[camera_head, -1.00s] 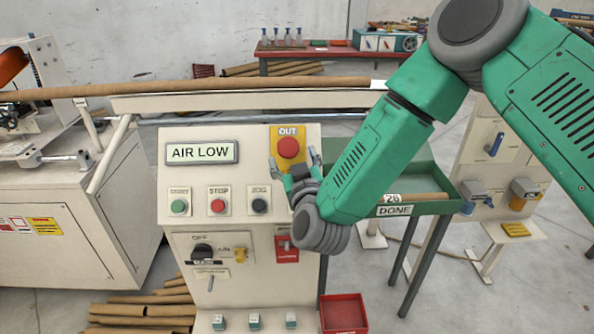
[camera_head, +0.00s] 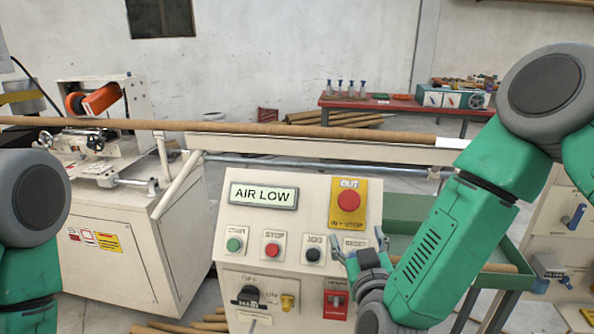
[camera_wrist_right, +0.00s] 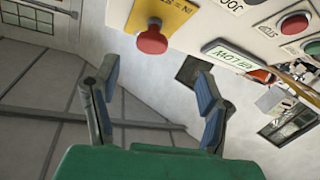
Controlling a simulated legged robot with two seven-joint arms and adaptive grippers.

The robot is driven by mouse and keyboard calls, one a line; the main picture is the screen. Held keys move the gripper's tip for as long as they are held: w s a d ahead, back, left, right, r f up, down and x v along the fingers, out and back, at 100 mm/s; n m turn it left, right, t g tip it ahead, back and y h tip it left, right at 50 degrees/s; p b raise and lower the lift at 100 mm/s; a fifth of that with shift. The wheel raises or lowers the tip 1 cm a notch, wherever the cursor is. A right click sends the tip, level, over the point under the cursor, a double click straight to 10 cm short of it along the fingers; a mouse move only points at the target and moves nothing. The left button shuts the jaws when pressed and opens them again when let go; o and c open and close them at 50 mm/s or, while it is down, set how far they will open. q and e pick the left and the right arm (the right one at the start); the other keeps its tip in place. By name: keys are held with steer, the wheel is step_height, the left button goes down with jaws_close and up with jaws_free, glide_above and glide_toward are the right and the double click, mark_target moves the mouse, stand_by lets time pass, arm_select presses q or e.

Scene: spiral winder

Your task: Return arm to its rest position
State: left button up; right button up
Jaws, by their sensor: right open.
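My right gripper (camera_head: 360,248) is open and empty in front of the control panel (camera_head: 222,212), below and beside the red OUT button (camera_head: 348,200) on its yellow plate. In the right wrist view its two fingers (camera_wrist_right: 158,100) are spread with nothing between them, and the red button (camera_wrist_right: 151,41) shows beyond and above them. My right arm (camera_head: 450,235) is green and comes in from the right. Part of my left arm (camera_head: 30,240) shows at the left edge, but its gripper is out of view.
A green tray (camera_head: 405,212) stands behind my right arm. A red table (camera_head: 390,104) is farther back.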

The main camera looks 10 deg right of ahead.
steer(key=s+d+f+g+y+b, duration=0.1)
steer(key=s+f+g+b, duration=0.15)
steer(key=s+f, duration=0.45)
steer(key=s+d+f+n+g+y+b, duration=0.1)
steer(key=s+f+g, duration=0.25)
steer(key=f, duration=0.65)
steer(key=s+d+f+g+y+b, duration=0.1)
steer(key=s+f+g, duration=0.3)
steer(key=f, duration=0.5)
steer(key=s+d+f+g+b, duration=0.1)
steer(key=s+d+f+g, duration=0.1)
steer(key=s, duration=0.4)
steer(key=s+d+f+m+g+h+b, duration=0.1)
steer(key=s+d+f+g, duration=0.1)
steer(key=s, duration=0.5)
steer(key=s+d+f+g+b, duration=0.1)
steer(key=s+d+f+g, duration=0.2)
steer(key=s, duration=0.3)
steer(key=shift+s+d+f+m, duration=0.2)
steer(key=shift+d+f+m, duration=0.1)
steer(key=shift+f, duration=0.45)
